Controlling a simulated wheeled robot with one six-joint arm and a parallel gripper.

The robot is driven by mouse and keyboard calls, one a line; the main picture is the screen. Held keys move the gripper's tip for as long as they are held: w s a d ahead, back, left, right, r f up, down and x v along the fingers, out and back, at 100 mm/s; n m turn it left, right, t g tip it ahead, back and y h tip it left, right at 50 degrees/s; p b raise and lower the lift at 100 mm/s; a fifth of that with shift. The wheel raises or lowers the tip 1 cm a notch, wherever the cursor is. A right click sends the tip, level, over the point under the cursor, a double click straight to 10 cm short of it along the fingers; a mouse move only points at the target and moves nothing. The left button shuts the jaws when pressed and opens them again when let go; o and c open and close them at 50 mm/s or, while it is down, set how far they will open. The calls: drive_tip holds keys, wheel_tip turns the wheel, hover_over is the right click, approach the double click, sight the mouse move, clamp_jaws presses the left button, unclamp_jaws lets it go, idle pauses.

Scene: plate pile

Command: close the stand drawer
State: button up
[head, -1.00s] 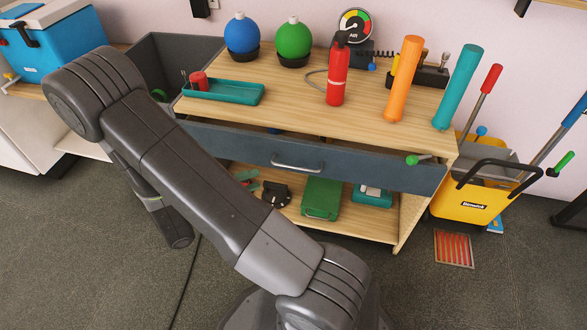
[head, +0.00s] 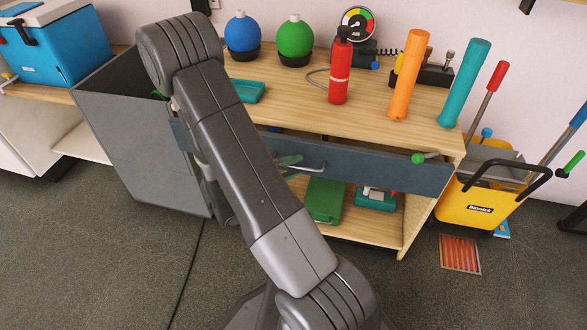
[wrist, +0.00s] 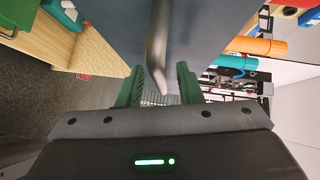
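The stand drawer (head: 390,170) is a dark blue-grey front under the wooden top of the stand. It sticks out, and a dark gap shows behind its upper edge. In the wrist view the drawer front (wrist: 205,25) fills the upper middle and the handle (wrist: 157,50) runs down between the two green fingers of my gripper (wrist: 158,84). The fingers are apart, with space on both sides of the handle. I cannot tell whether they touch it.
On the wooden stand top (head: 290,95) are a teal tray (head: 250,92), blue and green balls, a fire extinguisher (head: 340,72) and orange and teal cylinders. A grey bin (head: 140,140) stands left, a yellow mop bucket (head: 478,205) right. A green case (head: 324,200) sits below the drawer.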

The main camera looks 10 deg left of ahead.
drive_tip(key=shift+w+d, duration=0.1)
drive_tip(key=shift+d, duration=0.05)
clamp_jaws()
drive_tip(key=w+p, duration=0.2)
drive_tip(key=w, duration=0.2)
drive_tip(key=shift+r, duration=0.1)
idle(0.4)
unclamp_jaws()
drive_tip(key=shift+w, duration=0.1)
